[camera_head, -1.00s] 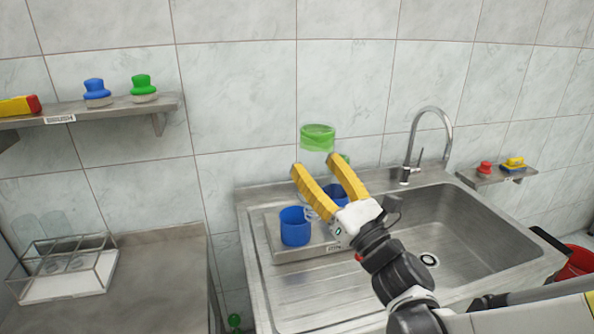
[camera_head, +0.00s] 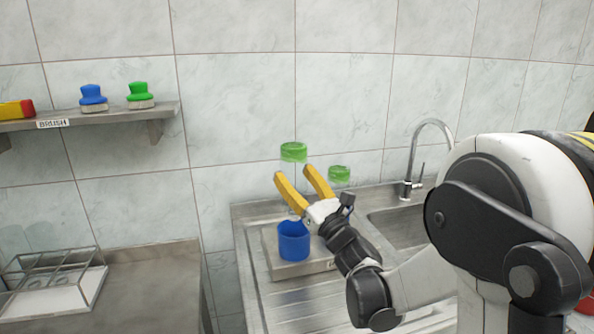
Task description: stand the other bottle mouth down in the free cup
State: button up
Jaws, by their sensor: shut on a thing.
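My gripper (camera_head: 293,173), with yellow fingers, is shut on a clear bottle whose green end (camera_head: 293,152) points up above the fingertips. Its clear body is hard to see against the tiles. The bottle looks about upright, over the front blue cup (camera_head: 294,243). A pale part shows near that cup's rim, but I cannot tell whether the mouth is inside. Another bottle's green end (camera_head: 339,173) shows behind and to the right of my gripper.
The cup stands on a low metal base (camera_head: 275,263) on the sink's drainboard (camera_head: 250,290). The faucet (camera_head: 415,150) rises to the right. A shelf (camera_head: 90,117) with blue and green brushes is at upper left. A wire rack (camera_head: 55,285) stands on the left counter.

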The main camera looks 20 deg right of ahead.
aim_at(298, 216)
notch_tip(298, 216, down, 10)
jog(key=shift+r, duration=0.2)
jog(key=shift+f, duration=0.2)
jog(key=shift+f, duration=0.3)
jog(key=o, duration=1)
